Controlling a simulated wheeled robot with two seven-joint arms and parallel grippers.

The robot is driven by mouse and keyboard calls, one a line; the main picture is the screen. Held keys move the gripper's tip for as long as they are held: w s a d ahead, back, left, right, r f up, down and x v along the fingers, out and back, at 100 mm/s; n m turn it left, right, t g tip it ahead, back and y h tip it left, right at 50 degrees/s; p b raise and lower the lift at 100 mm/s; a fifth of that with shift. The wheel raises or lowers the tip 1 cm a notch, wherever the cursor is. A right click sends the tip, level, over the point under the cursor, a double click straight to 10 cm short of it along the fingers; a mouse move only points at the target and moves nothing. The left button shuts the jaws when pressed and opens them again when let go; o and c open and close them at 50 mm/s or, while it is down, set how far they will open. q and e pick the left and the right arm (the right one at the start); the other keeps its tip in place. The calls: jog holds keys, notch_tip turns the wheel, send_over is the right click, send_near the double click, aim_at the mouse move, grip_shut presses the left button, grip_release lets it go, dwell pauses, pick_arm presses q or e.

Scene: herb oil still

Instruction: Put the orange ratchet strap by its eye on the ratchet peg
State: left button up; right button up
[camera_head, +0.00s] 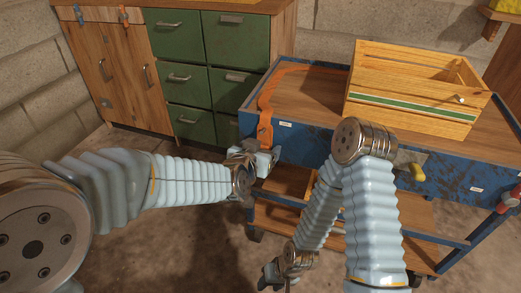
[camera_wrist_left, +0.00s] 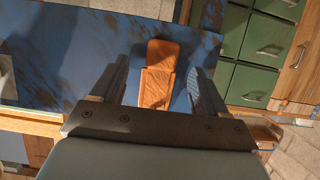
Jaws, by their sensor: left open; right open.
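The orange ratchet strap (camera_head: 285,78) lies on the blue cart's wooden top and hangs over its front left corner. Its hanging end (camera_head: 265,128) shows a dark spot. In the left wrist view an orange end piece (camera_wrist_left: 157,88) lies between the two fingers, with gaps on both sides. My left gripper (camera_head: 264,160) is open at the hanging end, just below it in the head view. My right gripper (camera_head: 275,276) is open and low, near the cart's lower shelf. I cannot pick out the ratchet peg with certainty.
A wooden crate (camera_head: 415,92) with a green stripe stands on the blue cart (camera_head: 460,186). A yellow handle (camera_head: 416,172) sits at the cart's front. A wooden cabinet (camera_head: 118,75) with blue and orange hanging pieces and green drawers (camera_head: 236,40) stand behind. Floor is open at left.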

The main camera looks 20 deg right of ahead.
aim_at(263, 147)
pick_arm(q)
jog(key=c, duration=1.1)
jog(key=shift+r, duration=0.1)
jog(key=shift+c, duration=0.2)
jog(key=shift+r+p, duration=0.25)
jog(key=shift+p, duration=0.1)
jog(key=shift+s+a+r, duration=0.1)
jog(key=shift+s+a, duration=0.3)
jog(key=shift+s, duration=0.2)
jog(key=shift+s+a+r, duration=0.1)
jog(key=shift+s+a, duration=0.3)
jog(key=shift+s, duration=0.2)
jog(key=shift+s, duration=0.1)
jog(key=shift+s+a, duration=0.35)
jog(key=shift+s, duration=0.1)
